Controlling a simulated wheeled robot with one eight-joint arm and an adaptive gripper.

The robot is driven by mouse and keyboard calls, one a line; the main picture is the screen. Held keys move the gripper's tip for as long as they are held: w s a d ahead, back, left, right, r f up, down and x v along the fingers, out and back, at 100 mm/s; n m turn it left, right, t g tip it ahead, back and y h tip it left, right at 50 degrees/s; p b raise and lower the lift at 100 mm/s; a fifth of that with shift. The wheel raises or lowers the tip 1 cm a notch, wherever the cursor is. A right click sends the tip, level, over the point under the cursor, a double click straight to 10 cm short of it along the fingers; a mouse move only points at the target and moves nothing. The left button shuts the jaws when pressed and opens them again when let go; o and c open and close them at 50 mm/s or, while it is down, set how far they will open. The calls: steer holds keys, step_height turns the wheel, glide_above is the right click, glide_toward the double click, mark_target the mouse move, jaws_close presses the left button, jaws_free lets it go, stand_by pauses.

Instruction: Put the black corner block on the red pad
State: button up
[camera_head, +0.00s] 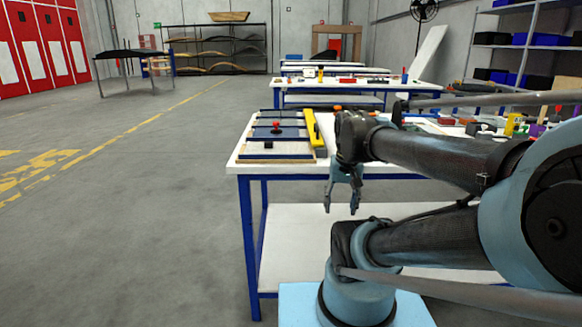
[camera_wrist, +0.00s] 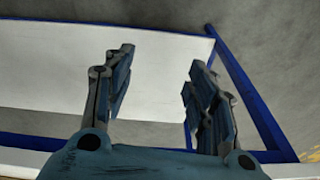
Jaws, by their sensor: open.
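My gripper (camera_head: 341,202) hangs in front of the near edge of the white-topped table, below the tabletop's level. It is open and empty. In the wrist view, the two blue fingers of my gripper (camera_wrist: 160,72) stand wide apart with nothing between them. I cannot pick out the black corner block or the red pad for sure. Small dark and red items lie on the right part of the table, partly hidden behind my arm. The wrist view shows neither the block nor the pad.
The near table (camera_head: 236,167) has a blue frame and a white lower shelf (camera_wrist: 60,65). Dark blue panels with a red knob (camera_head: 276,127) and a yellow level-like bar (camera_head: 310,128) lie on its left. More tables stand behind. The floor at left is clear.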

steer(key=w+a+r+m+g, duration=0.1)
steer(key=w+a+r+m, duration=0.3)
steer(key=w+r, duration=0.35)
steer(key=w+a+r+m, duration=0.3)
steer(key=w+r+m, duration=0.1)
steer(key=w+r, duration=0.4)
steer(key=w+a+r+m+g, duration=0.1)
steer(key=w+a+r+m, duration=0.8)
steer(key=w+a+r, duration=0.4)
glide_above(269, 142)
steer(key=f, duration=1.3)
steer(key=shift+s+d+f, duration=0.15)
steer(key=shift+d, duration=0.15)
steer(key=shift+a+f, duration=0.2)
steer(key=shift+f, duration=1.1)
steer(key=shift+a+f, duration=0.15)
steer(key=shift+f, duration=1.15)
steer(key=c, duration=1.1)
steer(key=shift+r, duration=0.1)
step_height(269, 142, up, 10)
